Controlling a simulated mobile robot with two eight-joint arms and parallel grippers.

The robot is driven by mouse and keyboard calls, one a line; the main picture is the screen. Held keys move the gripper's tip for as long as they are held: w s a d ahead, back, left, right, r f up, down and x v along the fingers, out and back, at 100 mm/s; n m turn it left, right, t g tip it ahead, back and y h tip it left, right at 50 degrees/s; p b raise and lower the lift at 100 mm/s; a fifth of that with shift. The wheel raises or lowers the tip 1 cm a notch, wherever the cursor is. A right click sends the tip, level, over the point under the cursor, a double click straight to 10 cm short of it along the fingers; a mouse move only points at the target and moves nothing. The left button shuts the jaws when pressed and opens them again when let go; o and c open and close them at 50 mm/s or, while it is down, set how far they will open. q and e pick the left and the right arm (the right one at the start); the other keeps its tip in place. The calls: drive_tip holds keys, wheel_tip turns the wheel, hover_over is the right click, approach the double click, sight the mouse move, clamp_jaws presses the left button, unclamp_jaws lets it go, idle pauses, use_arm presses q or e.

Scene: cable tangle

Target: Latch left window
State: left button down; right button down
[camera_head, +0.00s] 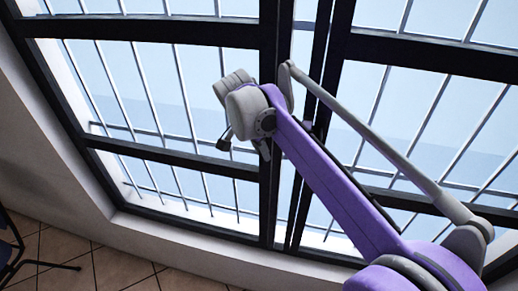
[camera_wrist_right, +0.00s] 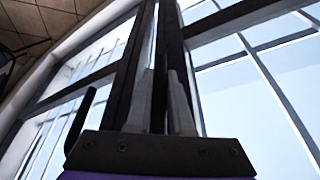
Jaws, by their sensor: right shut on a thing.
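The left window (camera_head: 179,157) has a black frame with bright panes and bars behind. Its right upright stands beside the right window's frame (camera_head: 345,45), with a narrow bright strip between the dark uprights. My right gripper (camera_head: 243,147) is at the left window's right upright, partly hidden by its own wrist. In the right wrist view its two grey fingers (camera_wrist_right: 162,105) are close together on either side of a dark narrow part, which seems to be the window handle. What they grip is mostly hidden. A black curved lever (camera_wrist_right: 80,120) shows left of the fingers. My left gripper is out of view.
A pale sill and wall (camera_head: 185,240) run below the windows. The tiled floor (camera_head: 105,270) is at the lower left, with part of a dark chair (camera_head: 30,262) at the left edge. My right arm crosses in front of the right window.

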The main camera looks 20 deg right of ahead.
drive_tip(key=shift+d, duration=0.1)
idle(0.4)
drive_tip(key=c, duration=0.8)
unclamp_jaws()
drive_tip(key=p+v, duration=0.1)
drive_tip(key=v, duration=1)
drive_tip(key=shift+f, duration=0.2)
